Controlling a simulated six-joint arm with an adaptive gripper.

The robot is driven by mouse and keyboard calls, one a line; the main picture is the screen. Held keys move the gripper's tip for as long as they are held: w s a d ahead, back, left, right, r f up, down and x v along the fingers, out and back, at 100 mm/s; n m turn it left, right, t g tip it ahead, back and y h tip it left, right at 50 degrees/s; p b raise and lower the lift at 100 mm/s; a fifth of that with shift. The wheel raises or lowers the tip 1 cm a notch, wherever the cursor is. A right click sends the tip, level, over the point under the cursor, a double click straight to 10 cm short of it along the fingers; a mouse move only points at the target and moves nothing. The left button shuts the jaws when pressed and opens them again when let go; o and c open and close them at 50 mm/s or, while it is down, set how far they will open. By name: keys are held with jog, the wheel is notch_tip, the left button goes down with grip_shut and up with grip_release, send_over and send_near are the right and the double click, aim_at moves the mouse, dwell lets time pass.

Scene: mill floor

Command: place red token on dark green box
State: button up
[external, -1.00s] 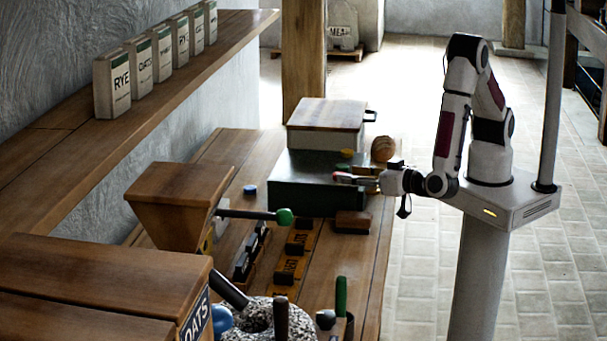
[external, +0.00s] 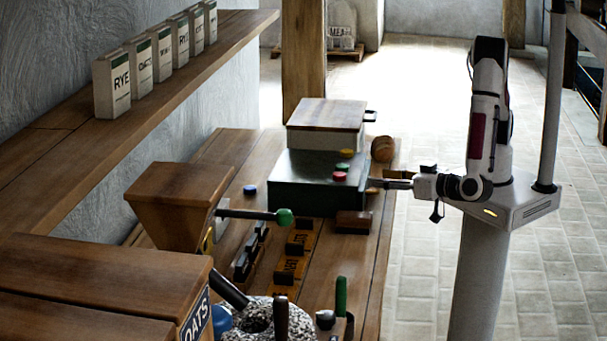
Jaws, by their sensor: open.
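The red token (external: 340,176) lies on top of the dark green box (external: 308,199), near its right side. A green token (external: 341,167) lies right behind it, and a yellow token (external: 346,153) lies farther back on the same box, by the cream box. My gripper (external: 372,184) is open and level, just to the right of the dark green box. It is apart from the red token and holds nothing that I can see. Its fingertips are small and dark in this view.
A cream box with a wooden lid (external: 326,121) stands behind the tokens. A round wooden thing (external: 382,149) is near my gripper. A brown block (external: 353,222) lies in front of the dark green box. A blue token (external: 249,189) lies on the bench to the left.

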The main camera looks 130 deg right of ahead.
dwell(0.5)
jog(key=w+a+r+n+t+y, duration=0.3)
jog(key=w+r+t+y, duration=0.4)
jog(key=w, duration=0.5)
jog(key=s+a+r+n+y, duration=0.4)
jog(key=a+r+n+y, duration=0.2)
jog(key=r+y, duration=0.35)
jog(key=s+r+n+g+y, duration=0.15)
jog(key=s+n, duration=0.25)
jog(key=s, duration=0.8)
jog(key=s+d+f+g+h, duration=0.1)
jog(key=s+d+f, duration=0.1)
jog(key=s, duration=0.4)
jog(key=s+d+f+n+g, duration=0.1)
jog(key=s+d+g, duration=0.1)
jog(key=s+d, duration=0.2)
jog(key=s+d+f+g+h, duration=0.1)
jog(key=s+d, duration=0.3)
jog(key=s, duration=0.4)
jog(key=shift+s+f+n+g+h, duration=0.3)
jog(key=shift+f+n+g, duration=0.1)
jog(key=shift+f, duration=0.45)
